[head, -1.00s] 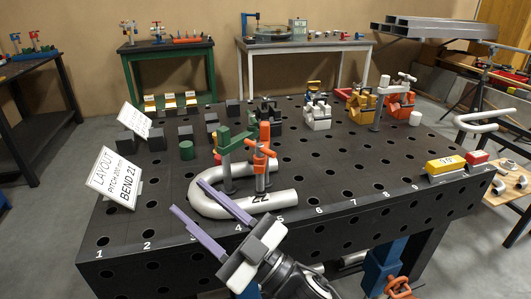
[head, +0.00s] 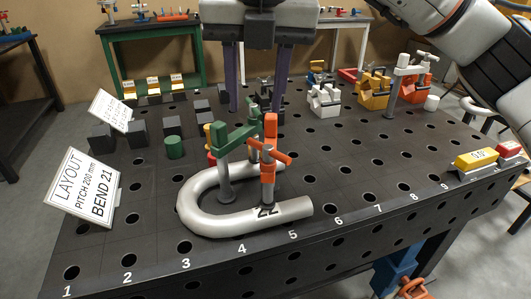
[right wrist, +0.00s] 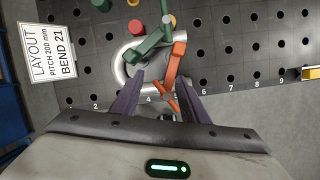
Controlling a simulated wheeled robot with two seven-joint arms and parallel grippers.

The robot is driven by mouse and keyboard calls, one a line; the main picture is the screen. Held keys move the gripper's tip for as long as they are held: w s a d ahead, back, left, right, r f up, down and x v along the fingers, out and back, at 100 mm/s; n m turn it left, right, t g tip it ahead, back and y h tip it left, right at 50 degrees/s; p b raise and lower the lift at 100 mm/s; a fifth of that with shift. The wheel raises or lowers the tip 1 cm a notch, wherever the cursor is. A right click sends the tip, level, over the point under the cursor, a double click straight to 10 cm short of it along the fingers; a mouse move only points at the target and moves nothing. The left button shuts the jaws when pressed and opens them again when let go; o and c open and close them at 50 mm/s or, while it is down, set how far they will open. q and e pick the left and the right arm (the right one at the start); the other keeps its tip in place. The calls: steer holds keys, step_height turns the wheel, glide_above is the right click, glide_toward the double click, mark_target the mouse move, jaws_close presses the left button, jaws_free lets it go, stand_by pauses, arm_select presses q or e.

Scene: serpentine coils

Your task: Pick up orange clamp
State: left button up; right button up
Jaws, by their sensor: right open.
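An orange clamp (head: 269,165) stands upright at the grey U-shaped pipe (head: 240,222), near the front edge of the black table. A green clamp (head: 232,138) stands just left of it at the same pipe. My right gripper (head: 255,108) is open and empty, its purple fingers pointing down, above and behind the clamps in the head view. In the right wrist view, the orange clamp (right wrist: 176,62) shows between and beyond the fingertips (right wrist: 162,78), with the green clamp (right wrist: 147,45) to its left. I see no contact. My left gripper is out of view.
White, yellow and orange vise-like fixtures (head: 323,101) stand at the back right. Dark blocks (head: 172,126) and a green cylinder (head: 175,147) lie left of the pipe. A layout sign (head: 82,188) stands at the left. Yellow and red blocks (head: 476,158) sit at the right edge.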

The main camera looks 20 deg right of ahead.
mark_target(271, 122)
steer(key=shift+m+t+h, duration=0.4)
steer(key=shift+m+h, duration=0.1)
steer(key=shift+h, duration=0.2)
steer(key=shift+w+d+f, duration=0.6)
steer(key=shift+w+f, duration=0.1)
steer(key=shift+f, duration=0.45)
steer(key=shift+w+d+f, duration=0.65)
steer(key=shift+w+f, duration=0.05)
steer(key=shift+f, duration=0.45)
steer(key=shift+w+d+f, duration=0.6)
steer(key=shift+w+f, duration=0.1)
steer(key=shift+f, duration=0.45)
jaws_close()
steer(key=shift+r, duration=0.15)
